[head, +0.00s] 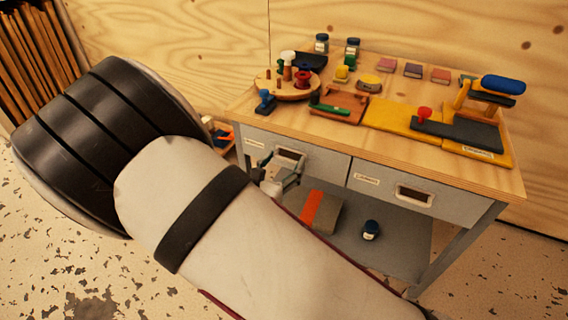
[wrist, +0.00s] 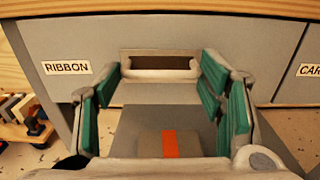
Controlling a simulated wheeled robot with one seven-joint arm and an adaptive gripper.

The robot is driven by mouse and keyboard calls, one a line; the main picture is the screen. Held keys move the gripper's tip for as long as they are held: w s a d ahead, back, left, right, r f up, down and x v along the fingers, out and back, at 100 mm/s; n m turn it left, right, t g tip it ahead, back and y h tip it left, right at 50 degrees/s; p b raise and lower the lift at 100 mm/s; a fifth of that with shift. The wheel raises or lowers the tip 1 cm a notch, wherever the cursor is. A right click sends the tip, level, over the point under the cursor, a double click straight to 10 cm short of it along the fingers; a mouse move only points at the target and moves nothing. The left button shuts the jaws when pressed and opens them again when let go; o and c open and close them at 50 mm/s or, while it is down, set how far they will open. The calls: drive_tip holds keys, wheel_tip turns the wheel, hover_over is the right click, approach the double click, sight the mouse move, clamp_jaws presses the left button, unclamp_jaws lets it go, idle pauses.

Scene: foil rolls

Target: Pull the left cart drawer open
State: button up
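The left cart drawer (head: 318,161) has a grey front and looks flush with the cart. In the wrist view its front (wrist: 75,40) carries a RIBBON label (wrist: 67,68). Its pale bar handle (wrist: 160,74) spans a dark recess; the handle also shows in the head view (head: 291,154). My gripper (wrist: 168,68) is open, with green-padded fingers to the left and right of the handle in the wrist view. Nothing is held. In the head view my gripper (head: 279,170) is just in front of the left drawer, partly hidden by my arm. I cannot tell whether the fingers touch the handle.
The right drawer (head: 405,190) looks shut. The wooden cart top (head: 400,154) overhangs both drawers and holds several tools, jars and boards. On the lower shelf (head: 395,248) are a grey box with an orange stripe (head: 312,210) and a dark jar (head: 371,230).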

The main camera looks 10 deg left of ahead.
drive_tip(key=shift+d, duration=0.2)
drive_tip(key=c, duration=0.4)
drive_tip(key=p+v, duration=0.4)
drive_tip(key=v, duration=1.3)
drive_tip(key=shift+s, duration=0.4)
drive_tip(key=shift+c, duration=0.2)
drive_tip(key=o, duration=1.5)
drive_tip(key=shift+a, duration=0.1)
drive_tip(key=v, duration=0.7)
drive_tip(key=shift+s, duration=0.25)
